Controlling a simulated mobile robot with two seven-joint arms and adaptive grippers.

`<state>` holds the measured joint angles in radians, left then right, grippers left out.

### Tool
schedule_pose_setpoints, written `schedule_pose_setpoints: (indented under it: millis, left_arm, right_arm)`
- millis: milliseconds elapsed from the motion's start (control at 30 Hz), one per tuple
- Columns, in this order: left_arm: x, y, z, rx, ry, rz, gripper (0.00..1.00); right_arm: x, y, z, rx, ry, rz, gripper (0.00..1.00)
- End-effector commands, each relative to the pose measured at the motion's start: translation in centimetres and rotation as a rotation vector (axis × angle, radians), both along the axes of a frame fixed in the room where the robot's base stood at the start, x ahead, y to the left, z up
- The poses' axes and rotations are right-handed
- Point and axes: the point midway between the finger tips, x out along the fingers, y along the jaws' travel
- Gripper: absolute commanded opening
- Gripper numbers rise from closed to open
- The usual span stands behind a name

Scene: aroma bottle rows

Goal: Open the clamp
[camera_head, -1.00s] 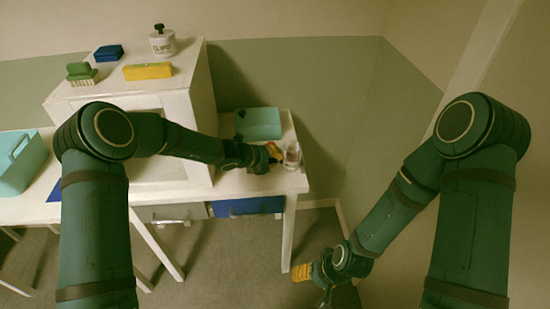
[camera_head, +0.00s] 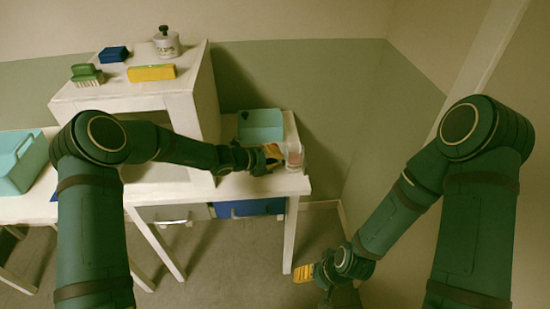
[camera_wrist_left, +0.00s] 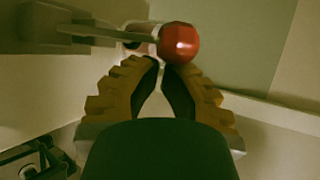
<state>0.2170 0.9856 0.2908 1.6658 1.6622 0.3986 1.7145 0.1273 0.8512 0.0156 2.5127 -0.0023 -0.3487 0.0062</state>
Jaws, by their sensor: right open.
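My left gripper (camera_head: 277,156) is over the right end of the white table. In the left wrist view, its two ribbed yellow-brown fingers (camera_wrist_left: 162,66) have their tips drawn close together, with nothing seen between them. A shiny red ball knob (camera_wrist_left: 179,42) is just beyond the fingertips; I cannot tell whether they touch. A thin grey bar (camera_wrist_left: 95,32) leads towards the knob from the left and looks like the clamp's lever. The rest of the clamp is unclear. My right gripper (camera_head: 303,273) is low, away from the table, open and empty.
A clear glass vessel (camera_head: 295,156) stands right beside my left gripper, near the right edge of the white table (camera_head: 300,186). A teal box (camera_head: 260,124) is behind it. A white raised shelf (camera_head: 205,100) rises to the left, bearing a yellow block (camera_head: 152,73).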

Motion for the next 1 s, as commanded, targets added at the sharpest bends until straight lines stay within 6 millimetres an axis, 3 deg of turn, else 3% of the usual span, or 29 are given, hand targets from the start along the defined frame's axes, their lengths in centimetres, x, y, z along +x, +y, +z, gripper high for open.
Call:
schedule_pose_setpoints:
  millis: [433,1000]
  left_arm:
    - [0.0,0.9,0.7,-0.11,-0.011,0.004,0.0]
    - [-0.1,2.3,1.5,-0.106,-0.012,0.004,0.0]
  right_arm:
    - [0.3,0.0,0.9,-0.002,-0.006,-0.004,0.63]
    - [1.0,-0.2,3.1,-0.005,-0.022,-0.017,0.63]
